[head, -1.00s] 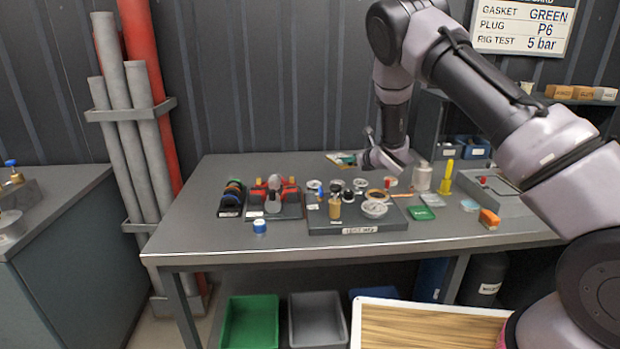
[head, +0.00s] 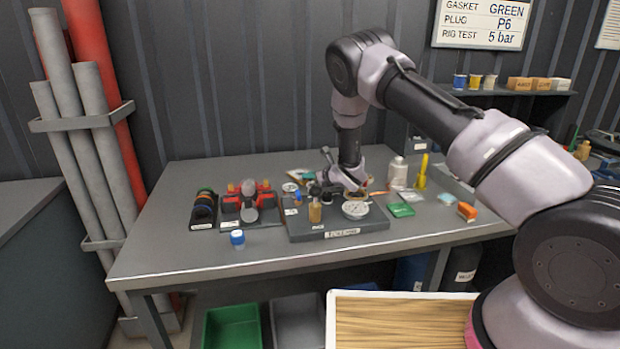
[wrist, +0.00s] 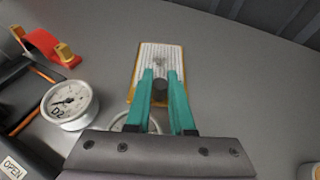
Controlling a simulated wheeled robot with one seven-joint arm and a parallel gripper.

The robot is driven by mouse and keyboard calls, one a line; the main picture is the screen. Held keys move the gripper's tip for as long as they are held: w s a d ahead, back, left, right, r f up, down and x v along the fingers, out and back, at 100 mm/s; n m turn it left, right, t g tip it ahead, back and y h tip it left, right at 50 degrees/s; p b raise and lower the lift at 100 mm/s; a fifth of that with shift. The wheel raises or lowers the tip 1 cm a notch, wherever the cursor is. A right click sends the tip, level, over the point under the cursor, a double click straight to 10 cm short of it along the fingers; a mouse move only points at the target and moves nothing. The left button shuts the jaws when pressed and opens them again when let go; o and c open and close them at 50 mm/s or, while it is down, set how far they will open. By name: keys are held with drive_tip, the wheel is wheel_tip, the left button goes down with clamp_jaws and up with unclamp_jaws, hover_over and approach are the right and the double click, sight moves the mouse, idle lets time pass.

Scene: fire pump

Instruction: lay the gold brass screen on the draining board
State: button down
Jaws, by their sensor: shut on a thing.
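My gripper (wrist: 165,90) has teal fingers, shut on a small dark round-ended thing (wrist: 161,84) at the tips. Its gold colour does not show, so I cannot tell by sight that it is the brass screen. A white ribbed board with a yellow-brown rim, which looks like the draining board (wrist: 147,58), lies flat just beyond the fingertips. A greyish patch shows on it above the held thing. I cannot tell whether the held thing touches the board. In the head view my gripper (head: 325,177) is over the back of the bench, partly hidden by the wrist.
A gauge (wrist: 70,104) stands left of the fingers, near a red part (wrist: 42,42). In the head view, a gauge tray (head: 285,228) with a gold-coloured cylinder (head: 315,212) sits in front. A bottle (head: 398,173) and green packet (head: 401,210) are to the right.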

drive_tip(key=shift+f, duration=0.35)
drive_tip(key=c, duration=0.8)
unclamp_jaws()
drive_tip(key=shift+f, duration=0.15)
